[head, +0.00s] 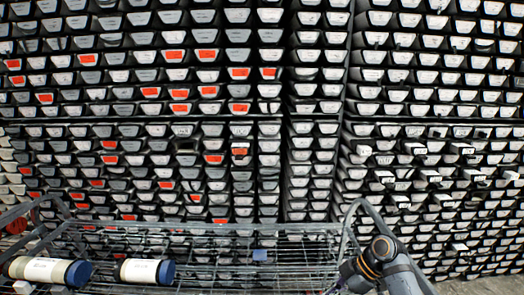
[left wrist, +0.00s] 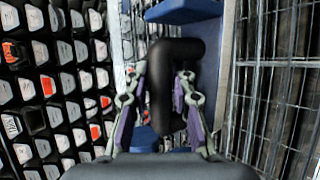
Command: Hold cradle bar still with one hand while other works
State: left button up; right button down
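In the left wrist view a black C-shaped bar (left wrist: 160,92) stands out beside a blue panel (left wrist: 222,90). The fingers of my left gripper (left wrist: 163,80), with purple pads, lie on both sides of the bar's upright part and look closed against it. In the head view two white tubes with blue ends, a left tube (head: 45,269) and a right tube (head: 143,271), lie at the lower left by a wire rack (head: 215,240). My right arm shows at the lower right, but its fingers are not visible. The left gripper is not visible in the head view.
Shelves (head: 240,100) packed with white and red labelled core ends fill the background. A small blue block (head: 260,255) sits at the rack. A grey curved frame end (head: 352,225) rises close to my right arm. Wire mesh (left wrist: 280,90) stands right of the blue panel.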

pick_arm(q)
jog(key=o, duration=0.4)
jog(key=shift+v, duration=6)
